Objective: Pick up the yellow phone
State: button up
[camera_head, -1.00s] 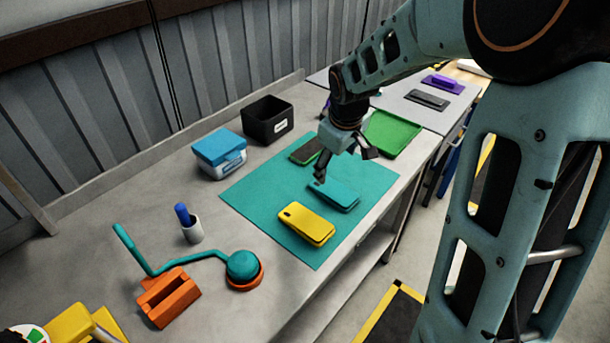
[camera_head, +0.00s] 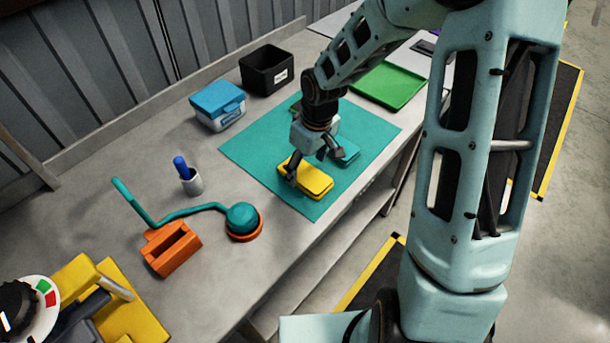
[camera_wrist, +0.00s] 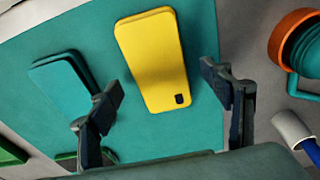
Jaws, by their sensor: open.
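The yellow phone (camera_head: 310,181) lies flat on the teal mat (camera_head: 257,151), near the mat's front edge. In the wrist view the yellow phone (camera_wrist: 155,62) lies beyond and between the fingertips, with its dark camera patch toward my gripper. My gripper (camera_head: 313,166) is open and empty above the phone; its open fingers also show in the wrist view (camera_wrist: 170,97). A teal phone (camera_head: 347,150) lies beside the yellow one, partly hidden by my gripper. It also shows in the wrist view (camera_wrist: 62,85), next to the left finger.
A blue-lidded box (camera_head: 218,106), a black bin (camera_head: 267,69) and a green tray (camera_head: 388,85) stand behind the phones.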

notch_tip(320, 180, down, 2)
jog(key=shift+w+a, duration=0.1)
jog(key=shift+w, duration=0.05)
jog(key=c, duration=1.4)
